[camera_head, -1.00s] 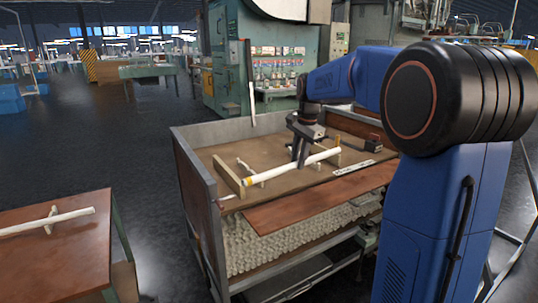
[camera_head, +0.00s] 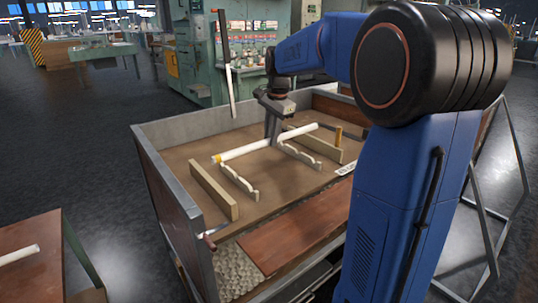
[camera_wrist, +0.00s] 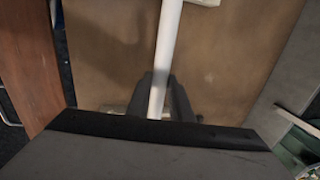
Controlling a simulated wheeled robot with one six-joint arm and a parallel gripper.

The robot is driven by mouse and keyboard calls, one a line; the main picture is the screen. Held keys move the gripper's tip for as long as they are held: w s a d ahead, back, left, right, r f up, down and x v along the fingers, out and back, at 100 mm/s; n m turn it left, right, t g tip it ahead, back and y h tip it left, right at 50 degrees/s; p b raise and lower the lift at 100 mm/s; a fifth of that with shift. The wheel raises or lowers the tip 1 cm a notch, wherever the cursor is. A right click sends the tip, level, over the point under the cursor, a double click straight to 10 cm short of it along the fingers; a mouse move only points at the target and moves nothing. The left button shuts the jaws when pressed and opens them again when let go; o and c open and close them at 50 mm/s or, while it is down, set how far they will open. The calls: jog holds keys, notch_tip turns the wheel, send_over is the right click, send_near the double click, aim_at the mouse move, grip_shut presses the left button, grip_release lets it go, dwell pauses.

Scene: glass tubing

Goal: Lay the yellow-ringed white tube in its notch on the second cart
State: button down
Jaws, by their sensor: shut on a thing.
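The white tube (camera_head: 243,151) has a yellow ring (camera_head: 216,159) near its left end. My gripper (camera_head: 271,138) is shut on it near its middle, above the walled cart (camera_head: 180,130). The tube spans across two low notched supports, a left one (camera_head: 239,182) and a right one (camera_head: 303,156), over their far ends. I cannot tell whether it touches them. In the wrist view the tube (camera_wrist: 168,40) runs up from between my dark fingers (camera_wrist: 159,92). The grip itself is partly hidden by the gripper body.
Wooden rails stand left (camera_head: 213,188) and right (camera_head: 318,145) of the supports. Metal walls edge the cart, and a reddish board (camera_head: 300,228) lies along its near side. A brown table (camera_head: 30,265) at lower left holds another white tube (camera_head: 18,254).

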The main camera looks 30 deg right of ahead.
jog(key=shift+f, duration=3.2)
jog(key=shift+f, duration=0.6)
jog(key=c, duration=1.6)
grip_release()
jog(key=shift+r, duration=0.15)
jog(key=shift+r, duration=0.35)
jog(key=r, duration=0.4)
jog(key=s+r, duration=0.1)
jog(key=r, duration=0.3)
jog(key=s+r, duration=0.1)
jog(key=r, duration=0.3)
jog(key=shift+s+d, duration=0.2)
jog(key=shift+d, duration=0.05)
